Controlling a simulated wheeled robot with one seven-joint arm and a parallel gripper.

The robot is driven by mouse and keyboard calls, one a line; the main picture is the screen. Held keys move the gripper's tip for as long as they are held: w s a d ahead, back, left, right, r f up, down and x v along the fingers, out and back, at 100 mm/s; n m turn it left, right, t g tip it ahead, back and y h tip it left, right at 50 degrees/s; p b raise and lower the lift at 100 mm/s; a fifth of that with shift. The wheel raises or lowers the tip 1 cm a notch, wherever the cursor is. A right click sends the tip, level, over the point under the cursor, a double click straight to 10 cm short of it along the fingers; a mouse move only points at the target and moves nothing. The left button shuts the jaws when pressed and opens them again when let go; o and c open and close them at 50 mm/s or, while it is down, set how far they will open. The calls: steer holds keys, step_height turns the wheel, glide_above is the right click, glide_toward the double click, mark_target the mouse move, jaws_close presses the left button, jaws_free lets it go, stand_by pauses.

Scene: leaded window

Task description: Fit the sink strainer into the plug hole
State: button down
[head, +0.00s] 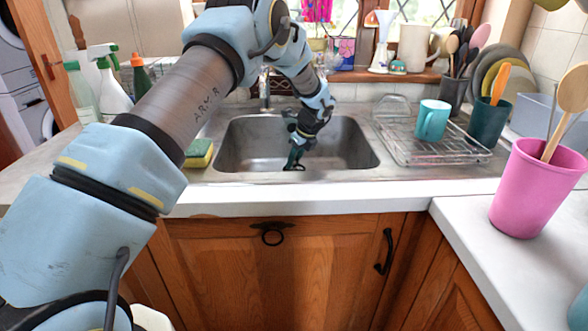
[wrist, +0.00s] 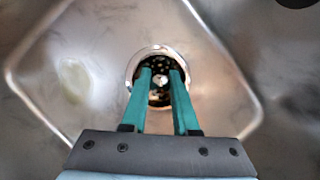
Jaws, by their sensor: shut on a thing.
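My gripper (wrist: 160,74) has teal fingers, a narrow gap apart, closed on the small knob of the sink strainer (wrist: 157,64). The strainer is a round metal piece with dark holes, showing between and beyond the fingertips in the wrist view. A shiny ring, the plug hole (wrist: 134,66), surrounds it there. The strainer lies within the ring's outline, but I cannot tell whether it is seated or held just above. In the head view my gripper (head: 294,160) points down inside the steel sink (head: 345,150), near its front edge; the strainer is not clear there.
A yellow and green sponge (head: 199,153) lies left of the sink. A wire drying rack (head: 400,145) with a teal mug (head: 432,120) stands to the right. The tap (head: 264,90) is behind the basin. A pink pot (head: 535,190) stands on the right counter.

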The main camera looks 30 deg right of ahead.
mark_target(294, 169)
steer(key=shift+f+p, duration=0.3)
steer(key=shift+f, duration=1.3)
steer(key=shift+f, duration=0.2)
steer(key=c, duration=0.7)
jaws_free()
steer(key=b+v, duration=0.2)
steer(key=v, duration=1)
steer(key=shift+r, duration=0.2)
